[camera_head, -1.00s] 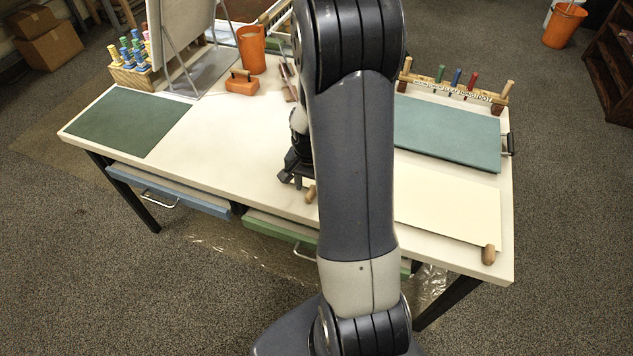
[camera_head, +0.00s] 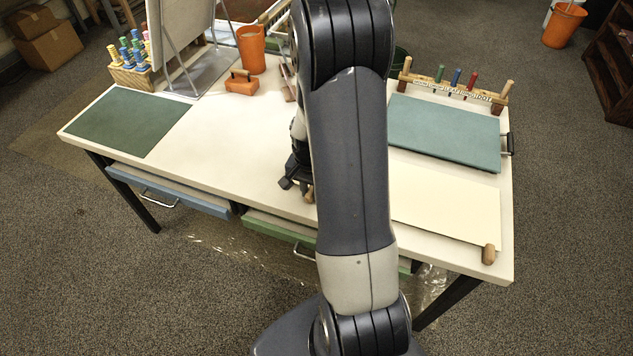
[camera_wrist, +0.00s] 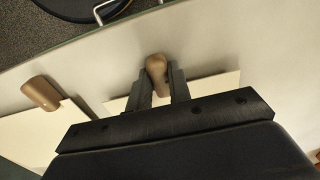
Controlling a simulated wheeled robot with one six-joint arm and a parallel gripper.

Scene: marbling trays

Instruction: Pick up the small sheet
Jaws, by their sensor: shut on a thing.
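The small cream sheet lies on the table, mostly hidden behind my arm in the head view. In the wrist view, strips of the small sheet (camera_wrist: 214,88) show beside the fingers. Its brown wooden grip (camera_wrist: 156,66) stands at its edge between my fingertips; the grip (camera_head: 309,194) also shows in part in the head view. My gripper (camera_wrist: 160,78) is shut on this grip, low over the table. In the head view my gripper (camera_head: 291,180) is partly covered by my arm.
A larger cream sheet (camera_head: 445,205) with its own wooden grip (camera_head: 488,254) lies to the right. Behind it is a teal board (camera_head: 445,133) and a rack of tools (camera_head: 455,88). A green mat (camera_head: 125,122) lies far left. The table's middle left is clear.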

